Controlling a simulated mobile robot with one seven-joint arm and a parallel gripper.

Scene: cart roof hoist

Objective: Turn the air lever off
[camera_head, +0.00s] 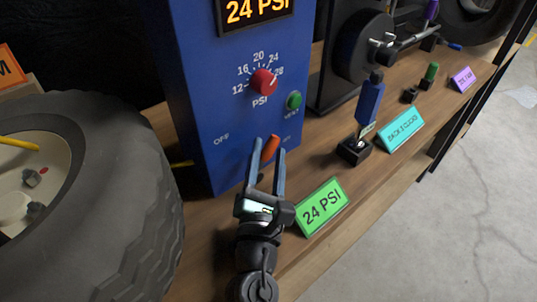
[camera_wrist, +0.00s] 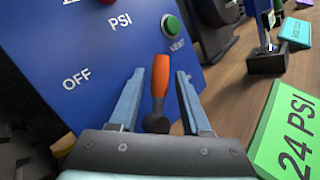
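The air lever (camera_head: 272,146) has an orange handle and sits low on the front of a blue control box (camera_head: 212,112). In the head view it leans up and right, toward a partly hidden label at the right and away from the "OFF" label. The lever (camera_wrist: 160,76) also shows in the wrist view, with its dark knob-like base below. My gripper (camera_head: 268,150) is open, one blue finger on each side of the lever. In the wrist view, gaps show between the handle and both fingers of my gripper (camera_wrist: 159,78).
The box carries a red PSI knob (camera_head: 264,82), a green vent button (camera_head: 294,100) and a display reading 24 PSI (camera_head: 257,11). A green "24 PSI" sign (camera_head: 322,206) stands right of my gripper. A tire (camera_head: 110,190) is at left; a blue-handled lever (camera_head: 369,100) stands right.

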